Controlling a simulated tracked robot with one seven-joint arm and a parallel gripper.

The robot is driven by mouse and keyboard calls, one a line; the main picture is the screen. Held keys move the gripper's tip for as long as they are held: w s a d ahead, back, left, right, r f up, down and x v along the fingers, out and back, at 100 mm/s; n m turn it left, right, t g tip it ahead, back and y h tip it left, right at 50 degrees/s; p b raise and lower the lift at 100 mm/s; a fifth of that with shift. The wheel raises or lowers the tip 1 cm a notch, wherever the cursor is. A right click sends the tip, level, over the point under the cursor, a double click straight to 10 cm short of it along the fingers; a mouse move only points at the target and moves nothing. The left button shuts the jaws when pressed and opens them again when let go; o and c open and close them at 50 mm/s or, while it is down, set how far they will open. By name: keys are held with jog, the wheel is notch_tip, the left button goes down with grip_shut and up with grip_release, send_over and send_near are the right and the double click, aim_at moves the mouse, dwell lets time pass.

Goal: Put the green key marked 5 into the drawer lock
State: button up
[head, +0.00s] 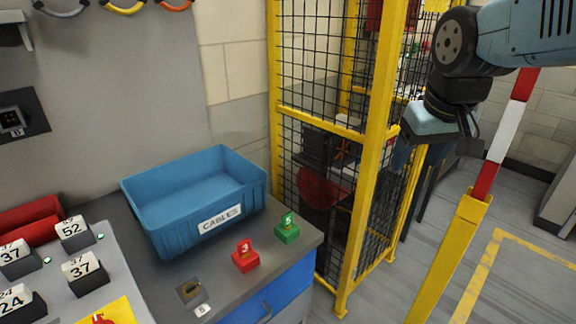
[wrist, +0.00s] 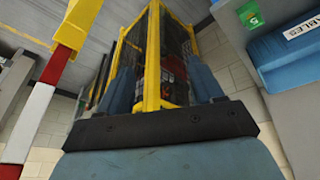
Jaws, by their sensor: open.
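The green key marked 5 (head: 287,230) stands on the grey counter near its right corner, and it also shows at the top right of the wrist view (wrist: 249,14). The drawer lock (head: 191,291) is a dark keyed plate on the counter top with a label 5 in front of it. The blue drawer (head: 279,300) sits below the counter edge and looks shut. My gripper (wrist: 163,85) is open and empty, its two fingers apart.
A red key marked 3 (head: 245,257) stands between the green key and the lock. The blue CABLES bin (head: 179,233) is behind them. A yellow mesh fence (head: 378,120) and a red-and-white post (head: 505,130) stand to the right. Numbered blocks (head: 84,272) fill the left.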

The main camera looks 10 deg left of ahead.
jog(key=w+a+f+n+g, duration=0.25)
jog(key=w+a+n, duration=0.2)
jog(key=a, duration=0.65)
jog(key=n+g, duration=0.2)
jog(key=n, duration=0.1)
send_near(287, 213)
jog(key=shift+t, duration=0.25)
jog(key=f, duration=1.1)
jog(key=shift+s+a, duration=0.1)
jog(key=shift+s, duration=0.2)
jog(key=c, duration=1.1)
jog(key=shift+r, duration=2)
jog(key=shift+r, duration=1.85)
jog(key=shift+m, duration=0.25)
